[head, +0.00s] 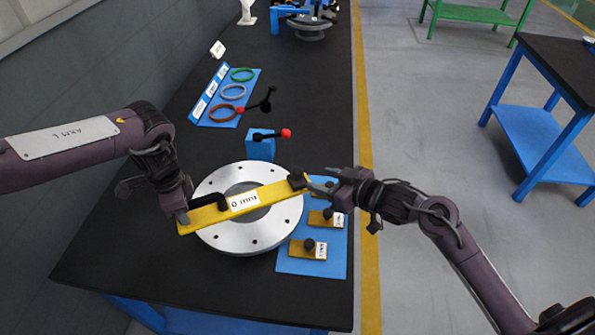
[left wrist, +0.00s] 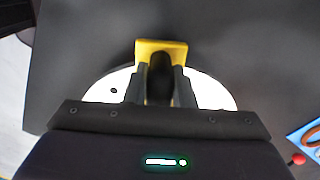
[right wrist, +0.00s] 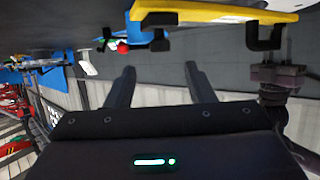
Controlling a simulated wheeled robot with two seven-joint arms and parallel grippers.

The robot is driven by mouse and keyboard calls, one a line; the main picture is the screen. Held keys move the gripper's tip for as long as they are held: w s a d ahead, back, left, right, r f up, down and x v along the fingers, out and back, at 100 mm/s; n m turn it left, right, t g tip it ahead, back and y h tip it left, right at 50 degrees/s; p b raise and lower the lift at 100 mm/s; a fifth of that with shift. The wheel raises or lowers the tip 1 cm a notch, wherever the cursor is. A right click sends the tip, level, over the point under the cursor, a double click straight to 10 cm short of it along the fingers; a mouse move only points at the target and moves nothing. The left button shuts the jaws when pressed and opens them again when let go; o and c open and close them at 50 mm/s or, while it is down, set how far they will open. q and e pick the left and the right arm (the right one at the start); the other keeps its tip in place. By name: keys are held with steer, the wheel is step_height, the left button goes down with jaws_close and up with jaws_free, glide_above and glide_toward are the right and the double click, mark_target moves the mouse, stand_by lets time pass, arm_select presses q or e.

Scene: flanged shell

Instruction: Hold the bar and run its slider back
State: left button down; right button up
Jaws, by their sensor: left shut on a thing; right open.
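A yellow bar (head: 270,194) with a 0 mm label lies across a silver flanged disc (head: 238,243). My left gripper (head: 186,211) is shut on the black handle near the bar's left end. The left wrist view shows this handle (left wrist: 160,70) between the fingers, with the bar's yellow end (left wrist: 160,46) beyond. A black slider (head: 297,181) sits near the bar's right end. My right gripper (head: 322,187) is open just right of the slider. In the right wrist view, the black slider (right wrist: 158,18) is ahead of its empty fingers (right wrist: 161,70), apart from them.
A blue mat (head: 333,263) right of the disc holds small yellow blocks with black knobs (head: 309,245). A blue block with a red-tipped lever (head: 261,147) stands behind the disc. Coloured rings on a blue board (head: 230,94) lie further back.

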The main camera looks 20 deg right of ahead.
mark_target(301, 173)
steer(key=x, duration=1)
jaws_close()
